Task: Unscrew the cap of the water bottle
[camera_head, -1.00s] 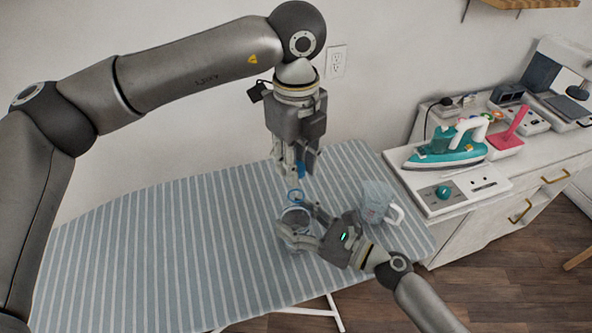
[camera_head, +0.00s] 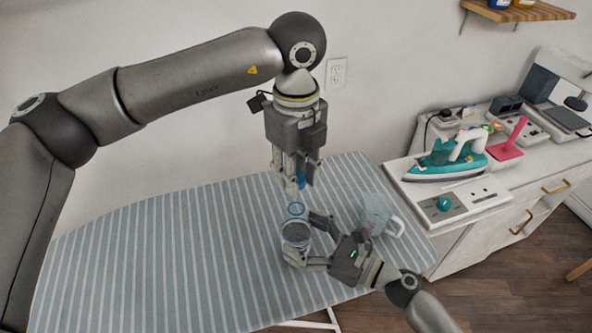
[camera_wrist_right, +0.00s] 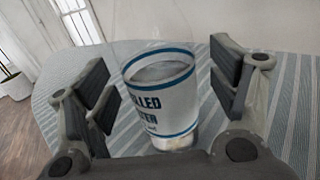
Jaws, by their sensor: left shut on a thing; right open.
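The water bottle (camera_head: 296,236) stands upright on the striped ironing board. It is clear, with a white label banded in blue that shows in the right wrist view (camera_wrist_right: 160,103). A blue ring (camera_head: 296,209) shows at its upper part. My left gripper (camera_head: 293,184) points down above the bottle, shut on a small blue piece (camera_head: 301,180) that looks like the cap; its fingers hide part of it. I cannot tell whether this piece touches the bottle. My right gripper (camera_head: 306,239) is open, with its fingers on either side of the bottle and a visible gap in its wrist view.
A pale mug (camera_head: 376,214) stands just right of the bottle, close to my right gripper. The ironing board (camera_head: 150,255) is clear at left. A cabinet (camera_head: 480,225) at right holds a teal iron (camera_head: 445,162) and a pink stand (camera_head: 508,148).

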